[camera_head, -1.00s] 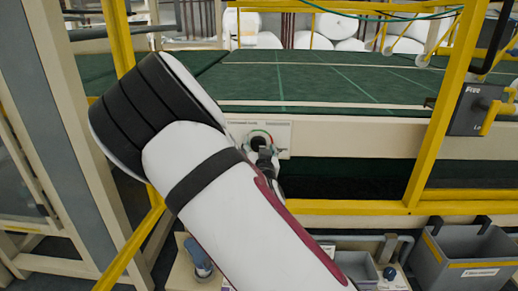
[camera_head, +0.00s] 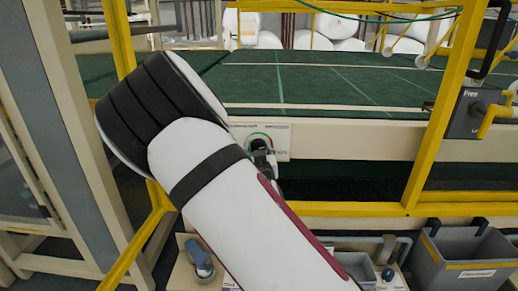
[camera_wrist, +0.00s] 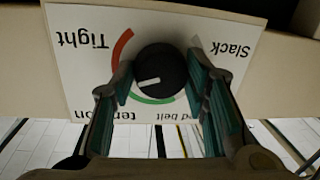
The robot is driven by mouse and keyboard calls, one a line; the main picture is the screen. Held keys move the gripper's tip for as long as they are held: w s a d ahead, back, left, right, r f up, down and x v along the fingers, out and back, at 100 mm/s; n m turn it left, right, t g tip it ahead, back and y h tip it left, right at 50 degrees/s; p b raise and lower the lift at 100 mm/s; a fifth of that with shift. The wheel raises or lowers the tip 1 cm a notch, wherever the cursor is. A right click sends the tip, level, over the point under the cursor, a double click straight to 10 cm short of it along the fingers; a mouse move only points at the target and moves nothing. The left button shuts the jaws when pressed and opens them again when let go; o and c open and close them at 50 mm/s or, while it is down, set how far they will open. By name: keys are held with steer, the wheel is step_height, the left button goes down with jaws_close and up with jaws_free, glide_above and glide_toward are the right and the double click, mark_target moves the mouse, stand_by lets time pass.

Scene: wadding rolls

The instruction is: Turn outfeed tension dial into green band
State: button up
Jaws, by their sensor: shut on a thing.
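The tension dial is a round black knob (camera_wrist: 160,72) with a white pointer mark, on a white plate (camera_wrist: 75,75) that appears upside down in the wrist view. The plate reads "Tight" at left and "Slack" at right. A red arc (camera_wrist: 121,46) lies at upper left and a green arc (camera_wrist: 150,99) below the knob. The pointer faces left and slightly down; a finger partly covers the scale there. My gripper (camera_wrist: 160,80) has one finger on each side of the knob and is shut on it. The plate (camera_head: 279,130) and gripper (camera_head: 264,158) are small in the head view.
Yellow guard posts (camera_head: 437,115) and a rail (camera_head: 350,209) frame the machine. A green belt bed (camera_head: 330,85) lies behind the plate. A grey bin (camera_head: 462,262) hangs at lower right. A grey "Free" lever box (camera_head: 470,112) is at right.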

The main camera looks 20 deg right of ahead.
steer(key=n+p, duration=0.2)
steer(key=n, duration=0.3)
steer(key=n+g+h+p, duration=0.1)
steer(key=n+p, duration=0.2)
steer(key=n, duration=0.3)
steer(key=shift+a+r, duration=0.1)
steer(key=shift+r, duration=0.1)
steer(key=shift+p, duration=0.3)
steer(key=o, duration=1.1)
steer(key=shift+o, duration=0.2)
steer(key=v, duration=1.2)
